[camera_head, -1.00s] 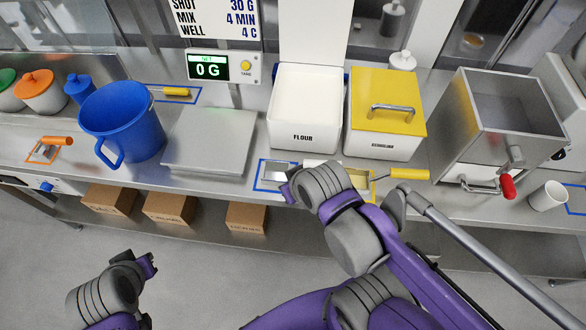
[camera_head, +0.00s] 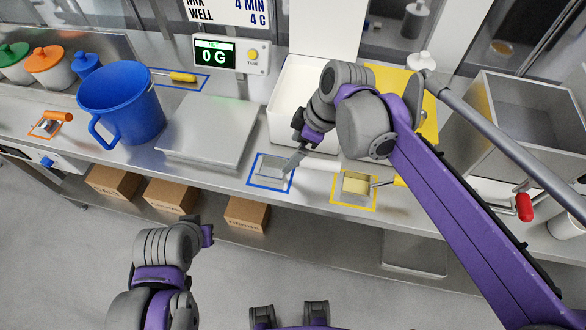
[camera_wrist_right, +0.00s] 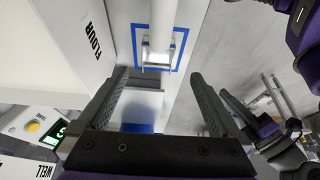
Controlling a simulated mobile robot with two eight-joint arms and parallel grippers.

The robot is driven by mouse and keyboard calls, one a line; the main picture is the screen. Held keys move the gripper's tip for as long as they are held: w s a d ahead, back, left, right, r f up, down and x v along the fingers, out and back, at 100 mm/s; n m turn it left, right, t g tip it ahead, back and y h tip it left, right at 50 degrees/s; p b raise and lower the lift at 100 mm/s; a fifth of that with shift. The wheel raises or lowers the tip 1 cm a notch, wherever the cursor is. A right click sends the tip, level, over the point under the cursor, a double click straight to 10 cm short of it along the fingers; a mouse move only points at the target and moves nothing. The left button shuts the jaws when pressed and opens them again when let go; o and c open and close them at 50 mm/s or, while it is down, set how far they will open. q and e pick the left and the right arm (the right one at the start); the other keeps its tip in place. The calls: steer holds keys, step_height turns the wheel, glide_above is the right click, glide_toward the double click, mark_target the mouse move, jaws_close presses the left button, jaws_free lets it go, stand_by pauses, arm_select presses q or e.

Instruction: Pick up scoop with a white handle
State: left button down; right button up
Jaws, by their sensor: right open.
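The scoop with a white handle (camera_head: 320,164) lies on the counter inside a blue outline, its metal pan at the left end. In the right wrist view its white handle (camera_wrist_right: 163,22) runs to the top edge and its pan lies below. My right gripper (camera_head: 297,142) is above the counter by the scoop, in front of the flour bin. In its wrist view the open fingers (camera_wrist_right: 158,82) are empty, with the scoop beyond their tips. My left gripper (camera_head: 207,235) is low in front of the counter, away from the scoop; its jaws cannot be made out.
The white flour bin (camera_head: 283,105) stands behind the scoop, partly hidden by my right arm. A yellow-handled scoop (camera_head: 357,185) lies in a yellow outline to the right. A scale plate (camera_head: 208,130) and blue pitcher (camera_head: 122,105) stand to the left. A steel machine (camera_head: 530,120) is at right.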

glide_toward(277, 173)
steer(key=shift+w+a+f, duration=0.1)
steer(key=shift+a+f, duration=0.15)
steer(key=shift+a, duration=0.4)
steer(key=shift+d+x, duration=0.15)
steer(key=shift+x, duration=0.75)
steer(key=shift+d+x, duration=0.15)
steer(key=shift+x, duration=0.75)
steer(key=shift+d+x, duration=0.2)
steer(key=shift+x, duration=0.7)
steer(key=shift+f, duration=0.15)
steer(key=c, duration=1.3)
steer(key=shift+o, duration=0.2)
step_height(277, 173, up, 10)
